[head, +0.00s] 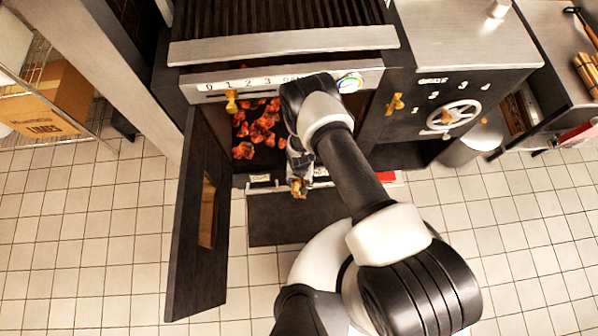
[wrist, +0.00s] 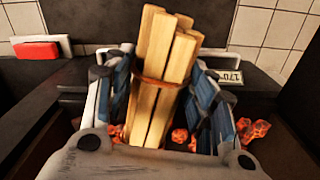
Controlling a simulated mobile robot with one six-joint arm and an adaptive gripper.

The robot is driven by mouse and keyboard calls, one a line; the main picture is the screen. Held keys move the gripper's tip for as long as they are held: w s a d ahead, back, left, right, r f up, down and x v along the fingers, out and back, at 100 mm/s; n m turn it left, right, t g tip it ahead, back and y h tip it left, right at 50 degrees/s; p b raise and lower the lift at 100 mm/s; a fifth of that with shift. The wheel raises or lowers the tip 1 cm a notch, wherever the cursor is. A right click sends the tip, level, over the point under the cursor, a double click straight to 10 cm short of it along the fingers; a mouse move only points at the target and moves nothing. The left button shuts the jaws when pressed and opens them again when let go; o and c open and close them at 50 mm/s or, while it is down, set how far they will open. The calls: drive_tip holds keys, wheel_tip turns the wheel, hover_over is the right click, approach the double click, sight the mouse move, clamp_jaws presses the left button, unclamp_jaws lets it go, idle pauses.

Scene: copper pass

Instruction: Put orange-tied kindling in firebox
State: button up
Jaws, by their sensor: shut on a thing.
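My gripper (wrist: 165,92) is shut on a bundle of pale wood kindling (wrist: 155,115) with an orange tie (wrist: 165,82) around its middle. In the head view the gripper (head: 299,165) is at the firebox mouth, and only a small end of the kindling (head: 298,187) shows below it. The firebox (head: 240,165) is open, with glowing orange coals (head: 262,130) inside. Its dark door (head: 200,225) is swung open to the left. My arm hides the right part of the firebox.
A ribbed grill top (head: 285,15) and a numbered panel (head: 225,86) are above the firebox. A dark panel with a hand wheel (head: 440,117) is to the right. A cardboard box (head: 55,100) is on a wire shelf at left. A red block (wrist: 38,51) shows in the wrist view.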

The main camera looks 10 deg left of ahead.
drive_tip(key=w+f, duration=0.1)
drive_tip(key=w, duration=0.4)
drive_tip(key=w+f+b, duration=0.1)
drive_tip(key=w, duration=0.4)
drive_tip(key=w+b, duration=0.1)
drive_tip(key=w, duration=0.3)
drive_tip(key=shift+w+a+f, duration=0.25)
drive_tip(key=shift+w+f, duration=0.15)
drive_tip(key=o, duration=1.4)
drive_tip(key=shift+o, duration=0.2)
drive_tip(key=shift+s, duration=0.2)
